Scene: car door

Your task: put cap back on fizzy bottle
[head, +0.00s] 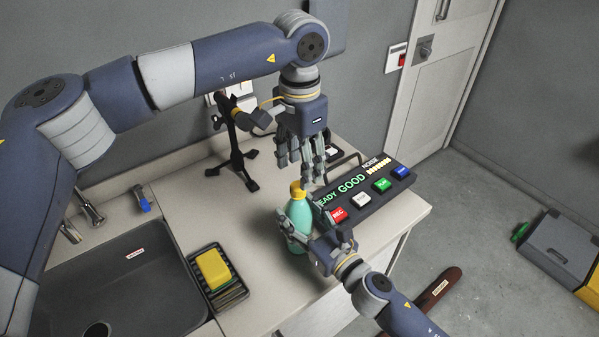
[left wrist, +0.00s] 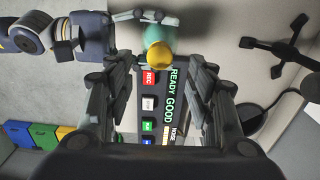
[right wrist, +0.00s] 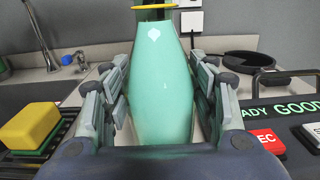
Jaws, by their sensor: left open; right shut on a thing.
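A teal bottle (head: 297,240) stands upright near the front of the counter, with a yellow top (head: 296,189). In the left wrist view the round yellow cap (left wrist: 158,54) shows above the bottle, between my left gripper's fingers. The right wrist view shows the teal body (right wrist: 160,90) and a yellow rim (right wrist: 154,7) at the neck; anything above is cut off. My right gripper (head: 302,233) is shut on the bottle's body, with fingers on both sides. My left gripper (head: 304,170) is open and empty, pointing down just above the bottle top.
A button panel (head: 368,192) with lit words stands right of the bottle. A black stand (head: 238,160) is behind. A tray (head: 232,295) with a yellow sponge (head: 212,268) and a sink (head: 110,285) lie left. The counter between sponge and bottle is clear.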

